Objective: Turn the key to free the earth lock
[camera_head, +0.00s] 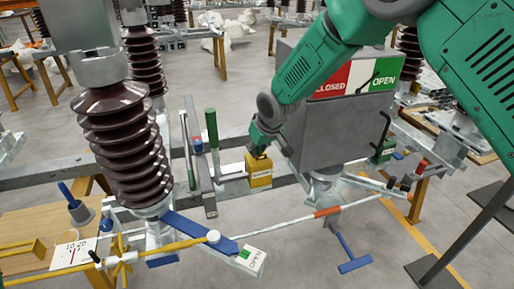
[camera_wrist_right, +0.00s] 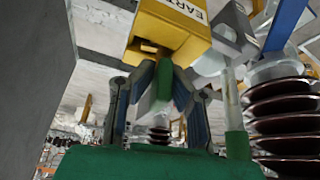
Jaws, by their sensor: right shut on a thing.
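The earth lock (camera_head: 260,173) is a yellow box with a dark-lettered label, mounted beside the grey cabinet in the head view. It also shows in the wrist view (camera_wrist_right: 170,35), where part of its "EARTH" lettering can be read. A green key (camera_wrist_right: 165,80) points out of the dark opening in the lock's face. My right gripper (camera_head: 259,150) is at the top of the lock, its arm coming from the upper right. In the wrist view its two fingers are on either side of the key, shut on it. The key is hidden in the head view. My left gripper is in neither view.
The grey cabinet (camera_head: 338,125) with a red CLOSED and green OPEN sign stands right beside the lock. A green-handled lever (camera_head: 212,130) rises to its left. A brown ribbed insulator (camera_head: 122,145) stands further left. A rod with an orange band (camera_head: 327,212) crosses in front.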

